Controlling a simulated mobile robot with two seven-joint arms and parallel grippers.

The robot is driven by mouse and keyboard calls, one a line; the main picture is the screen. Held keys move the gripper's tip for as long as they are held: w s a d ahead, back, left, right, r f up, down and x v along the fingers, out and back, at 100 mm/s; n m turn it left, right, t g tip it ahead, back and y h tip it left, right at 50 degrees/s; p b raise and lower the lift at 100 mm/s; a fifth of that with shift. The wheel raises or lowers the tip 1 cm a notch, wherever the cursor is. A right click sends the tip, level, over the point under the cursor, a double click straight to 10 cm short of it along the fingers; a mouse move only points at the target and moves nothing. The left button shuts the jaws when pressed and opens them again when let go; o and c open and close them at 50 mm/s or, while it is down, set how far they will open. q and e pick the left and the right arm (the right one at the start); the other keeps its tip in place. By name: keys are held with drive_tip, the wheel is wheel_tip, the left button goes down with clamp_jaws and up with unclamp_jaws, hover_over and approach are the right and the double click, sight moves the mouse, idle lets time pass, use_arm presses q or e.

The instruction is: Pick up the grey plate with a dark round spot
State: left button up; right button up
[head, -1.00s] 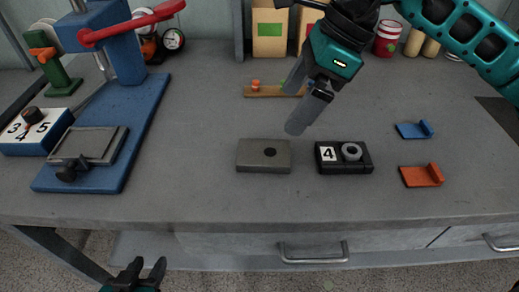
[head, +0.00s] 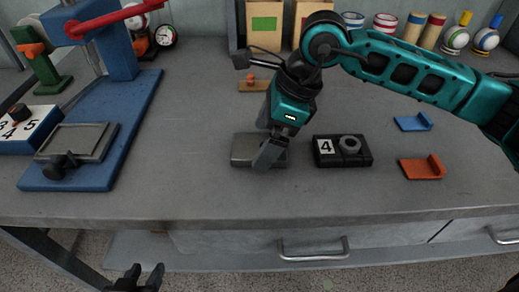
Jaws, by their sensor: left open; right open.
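The grey plate (head: 244,152) lies flat on the bench in the head view, left of a black block marked 4. My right gripper (head: 266,148) is open and sits low over the plate, with its fingers pointing down. The near finger covers the plate's right part, and the dark round spot is hidden. I cannot tell whether the fingers touch the plate. My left gripper (head: 136,275) is open and empty at the bottom edge, in front of the bench.
The black block (head: 326,161) with a grey ring stands close to the plate's right. A blue press (head: 115,130) with a red lever fills the left. Blue (head: 412,123) and orange (head: 420,169) brackets lie at the right. The bench front between is clear.

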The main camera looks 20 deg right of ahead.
drive_tip(key=shift+a+f, duration=0.2)
drive_tip(key=shift+f, duration=0.4)
drive_tip(key=shift+c, duration=0.5)
drive_tip(key=c, duration=1.2)
drive_tip(key=shift+w+r, duration=0.1)
drive_tip(key=shift+c, duration=0.2)
